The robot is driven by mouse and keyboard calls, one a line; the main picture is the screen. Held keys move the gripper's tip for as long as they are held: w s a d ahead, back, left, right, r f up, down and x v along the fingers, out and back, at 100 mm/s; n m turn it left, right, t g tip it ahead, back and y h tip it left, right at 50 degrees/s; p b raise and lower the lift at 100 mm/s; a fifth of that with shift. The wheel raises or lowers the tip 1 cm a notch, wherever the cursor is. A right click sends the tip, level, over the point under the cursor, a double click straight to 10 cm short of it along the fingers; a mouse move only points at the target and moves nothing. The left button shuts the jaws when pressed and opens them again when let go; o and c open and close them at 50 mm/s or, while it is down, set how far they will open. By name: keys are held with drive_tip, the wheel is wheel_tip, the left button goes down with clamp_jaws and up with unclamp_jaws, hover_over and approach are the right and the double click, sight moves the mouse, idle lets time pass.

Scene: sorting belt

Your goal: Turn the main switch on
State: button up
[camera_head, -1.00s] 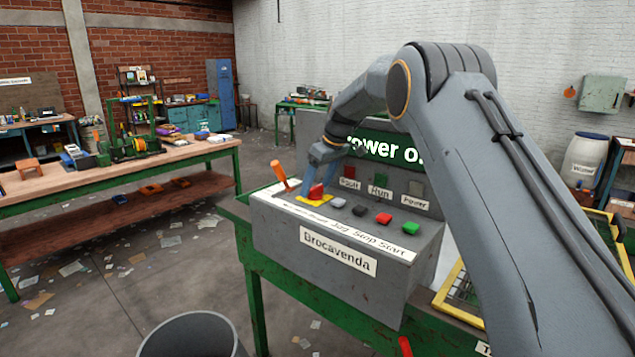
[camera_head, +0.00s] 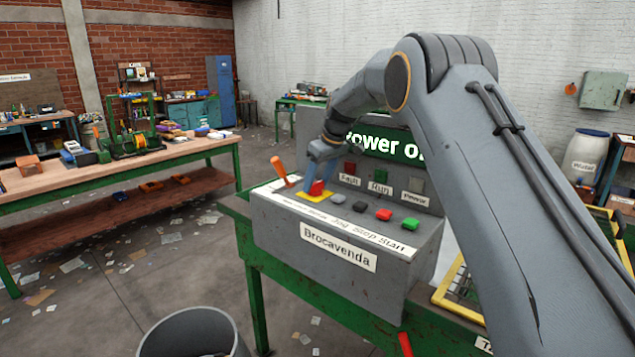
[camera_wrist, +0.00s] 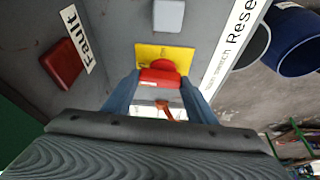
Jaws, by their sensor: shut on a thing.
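The red knob (camera_head: 317,188) stands on a yellow plate (camera_head: 322,198) at the left end of the grey control panel (camera_head: 290,229). My gripper (camera_head: 318,180) points down over it, with its blue fingers on either side. In the wrist view, the red knob (camera_wrist: 160,77) sits between the fingertips (camera_wrist: 160,84) in front of the yellow plate (camera_wrist: 176,52). My gripper is shut on the red knob. I cannot read a label that names it. The green sign (camera_head: 390,146) reads "Power o", its end hidden behind my arm.
An orange-handled lever (camera_head: 279,168) stands just left of the knob. Grey, black, red and green buttons (camera_head: 410,223) line the panel to the right. Fault, Run and Power lamps sit behind. A grey bin (camera_head: 195,330) stands on the floor in front.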

drive_tip(key=m, duration=0.2)
drive_tip(key=m+t+h, duration=0.1)
drive_tip(key=shift+s+a+m+b, duration=0.15)
drive_tip(key=shift+m+b, duration=0.2)
drive_tip(key=shift+m, duration=0.05)
drive_tip(key=m+h, duration=0.1)
drive_tip(key=m, duration=0.3)
drive_tip(key=shift+a+m+t+h+b, duration=0.15)
drive_tip(key=shift+m+t+h+b, duration=0.15)
drive_tip(key=shift+h+b, duration=0.1)
drive_tip(key=m+h, duration=0.1)
drive_tip(key=m, duration=0.1)
drive_tip(key=m+b, duration=0.1)
drive_tip(key=m, duration=0.1)
drive_tip(key=shift+a+m+h, duration=0.15)
drive_tip(key=shift+m+h, duration=0.15)
drive_tip(key=shift+h, duration=0.1)
drive_tip(key=shift+a+m+g+h+b, duration=0.1)
drive_tip(key=shift+m+g+h+b, duration=0.55)
drive_tip(key=shift+m, duration=1.25)
drive_tip(key=shift+r, duration=0.1)
drive_tip(key=o, duration=1.1)
drive_tip(key=shift+c, duration=0.2)
